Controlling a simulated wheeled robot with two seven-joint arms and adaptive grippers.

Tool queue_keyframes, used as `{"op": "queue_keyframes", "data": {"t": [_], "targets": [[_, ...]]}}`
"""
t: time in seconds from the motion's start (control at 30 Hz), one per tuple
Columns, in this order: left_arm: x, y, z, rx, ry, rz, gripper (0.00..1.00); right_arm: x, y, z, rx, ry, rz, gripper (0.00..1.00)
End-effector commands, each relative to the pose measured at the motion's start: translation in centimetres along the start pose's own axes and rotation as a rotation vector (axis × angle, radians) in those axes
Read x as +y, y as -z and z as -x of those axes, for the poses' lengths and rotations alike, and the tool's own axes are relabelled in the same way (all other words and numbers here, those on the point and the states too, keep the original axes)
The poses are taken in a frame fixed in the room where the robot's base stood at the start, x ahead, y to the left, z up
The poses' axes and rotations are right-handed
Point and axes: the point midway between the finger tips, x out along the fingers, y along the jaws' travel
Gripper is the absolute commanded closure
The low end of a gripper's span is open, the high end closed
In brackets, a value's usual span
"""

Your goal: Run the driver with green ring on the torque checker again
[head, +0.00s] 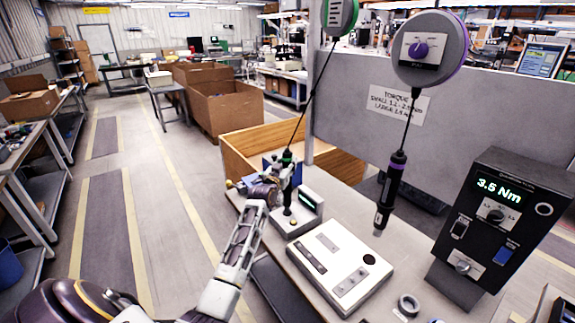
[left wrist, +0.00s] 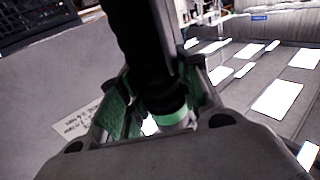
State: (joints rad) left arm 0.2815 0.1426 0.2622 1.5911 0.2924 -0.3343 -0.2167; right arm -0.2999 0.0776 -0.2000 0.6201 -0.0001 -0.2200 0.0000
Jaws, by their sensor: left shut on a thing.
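The driver with green ring (head: 287,158) hangs upright on a cord from the balancer with green trim (head: 340,14). My left gripper (head: 284,178) is shut around its body. The left wrist view shows the black driver body and its green ring (left wrist: 168,116) between my fingers (left wrist: 155,110). The torque checker (head: 308,199), a small grey unit with a lit green display, stands on the table below the driver. The driver's lower end is over the checker's base; I cannot tell whether its tip touches. The display's number is too small to read. My right gripper is out of view.
A purple-ringed driver (head: 393,185) hangs at the right from a purple balancer (head: 430,50). A white fixture (head: 340,262) lies before the checker. A black control box (head: 500,215) reads 3.5 Nm. Grey rings (head: 408,305) lie near the front. A wooden-sided bin (head: 340,167) stands behind.

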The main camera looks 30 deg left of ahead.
Motion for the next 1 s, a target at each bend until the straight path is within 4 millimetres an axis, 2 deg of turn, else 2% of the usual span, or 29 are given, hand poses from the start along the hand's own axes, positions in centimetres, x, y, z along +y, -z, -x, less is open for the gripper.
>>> {"op": "queue_keyframes", "data": {"t": [1.0], "targets": [[-0.06, -0.75, 0.03, -0.007, 0.0, 0.0, 1.0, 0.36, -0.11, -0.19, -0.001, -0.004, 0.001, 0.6]]}}
